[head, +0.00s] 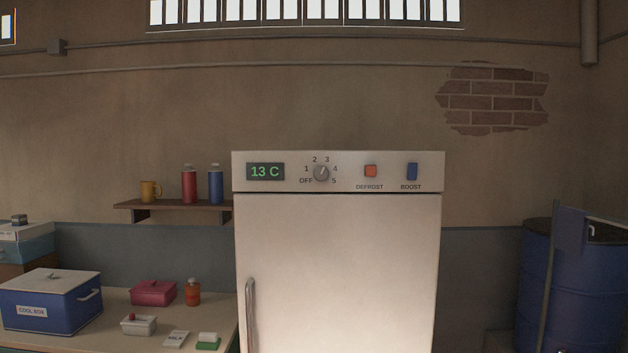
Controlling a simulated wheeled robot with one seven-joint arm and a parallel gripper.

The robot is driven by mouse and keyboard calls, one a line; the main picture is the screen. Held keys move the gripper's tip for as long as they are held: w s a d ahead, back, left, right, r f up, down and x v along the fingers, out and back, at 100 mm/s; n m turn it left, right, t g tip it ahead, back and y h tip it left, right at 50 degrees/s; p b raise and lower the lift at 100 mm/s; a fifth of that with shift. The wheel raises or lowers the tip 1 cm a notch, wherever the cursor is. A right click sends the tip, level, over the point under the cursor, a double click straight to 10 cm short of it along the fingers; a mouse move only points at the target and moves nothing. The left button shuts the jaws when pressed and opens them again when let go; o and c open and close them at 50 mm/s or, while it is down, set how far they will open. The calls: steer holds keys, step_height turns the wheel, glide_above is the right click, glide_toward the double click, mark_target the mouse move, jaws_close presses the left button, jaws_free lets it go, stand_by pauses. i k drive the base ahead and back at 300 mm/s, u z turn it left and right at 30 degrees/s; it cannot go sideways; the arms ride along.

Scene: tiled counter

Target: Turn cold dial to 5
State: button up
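The cold dial (321,173) is a small round grey knob on the control panel (210,0) at the top of a white fridge (338,265). Marks OFF, 1, 2, 3, 4 and 5 run around it, with OFF at lower left and 5 at lower right. Its pointer line seems to lean up and right, roughly towards 3, but it is too small to be sure. A display (265,172) left of the dial reads 13 C in green. My gripper is not in view.
A shelf (170,205) and a counter (110,335) with a cool box (50,300) stand left. Blue barrels (580,285) stand right. The space before the panel looks clear.

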mark_target(321, 174)
steer(key=u, duration=0.5)
steer(key=k, duration=1.2)
steer(key=z, duration=0.05)
steer(key=i, duration=0.35)
steer(key=z, duration=0.5)
steer(key=i, duration=1.55)
steer(key=u, duration=1)
